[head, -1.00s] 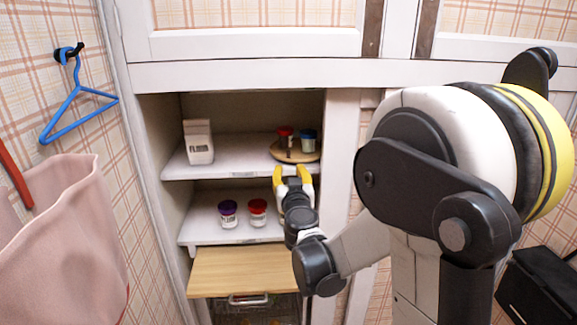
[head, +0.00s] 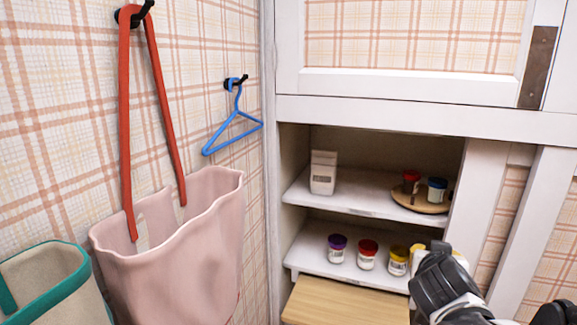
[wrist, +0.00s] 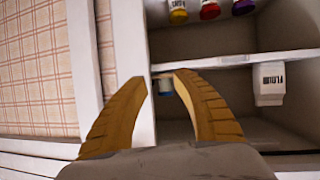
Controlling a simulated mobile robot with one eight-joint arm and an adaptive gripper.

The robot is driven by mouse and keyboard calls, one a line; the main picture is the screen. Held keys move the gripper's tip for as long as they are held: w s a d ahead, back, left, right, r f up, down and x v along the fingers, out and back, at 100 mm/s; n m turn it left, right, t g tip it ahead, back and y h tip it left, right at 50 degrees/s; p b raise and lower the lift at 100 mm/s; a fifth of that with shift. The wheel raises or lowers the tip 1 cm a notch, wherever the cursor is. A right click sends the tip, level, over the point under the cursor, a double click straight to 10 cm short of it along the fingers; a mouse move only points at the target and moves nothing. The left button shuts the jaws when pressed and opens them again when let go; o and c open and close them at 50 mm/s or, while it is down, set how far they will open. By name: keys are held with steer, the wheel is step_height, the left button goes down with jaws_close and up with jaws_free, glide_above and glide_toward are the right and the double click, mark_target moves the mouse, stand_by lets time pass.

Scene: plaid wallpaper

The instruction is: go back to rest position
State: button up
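My gripper (wrist: 161,78) shows two yellow fingers spread apart with nothing between them in the wrist view. In the head view, my gripper (head: 419,247) is at the lower right, partly hidden by my own wrist, in front of the shelves.
A white flour box (head: 323,172) and a round wooden tray (head: 428,207) with jars are on the upper shelf. Purple (head: 337,249), red (head: 367,254) and yellow-lidded (head: 398,261) jars stand below. A pink bag (head: 170,245) and blue hanger (head: 234,128) hang left.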

steer(key=s+a+f+n+g+y, duration=0.2)
steer(key=s+a+f+y, duration=0.15)
steer(key=s+a, duration=0.45)
steer(key=s+a+f+n+g+y, duration=0.3)
steer(key=s+a+f, duration=0.2)
steer(key=s, duration=0.4)
steer(key=m+t+h+p, duration=0.2)
steer(key=m+t+h, duration=0.4)
steer(key=h, duration=0.2)
glide_toward(413, 201)
steer(key=s+d, duration=0.1)
steer(key=s, duration=0.8)
steer(key=w+d+f+t, duration=0.1)
steer(key=w, duration=0.5)
steer(key=w+d+t, duration=0.1)
steer(key=w+d, duration=0.1)
steer(key=w, duration=0.4)
steer(key=w+d+f+t+b, duration=0.1)
steer(key=w, duration=0.5)
steer(key=shift+d+f+n+t, duration=0.15)
steer(key=shift+f+n+t, duration=0.15)
steer(key=shift+t, duration=0.1)
steer(key=shift+s, duration=0.1)
jaws_close()
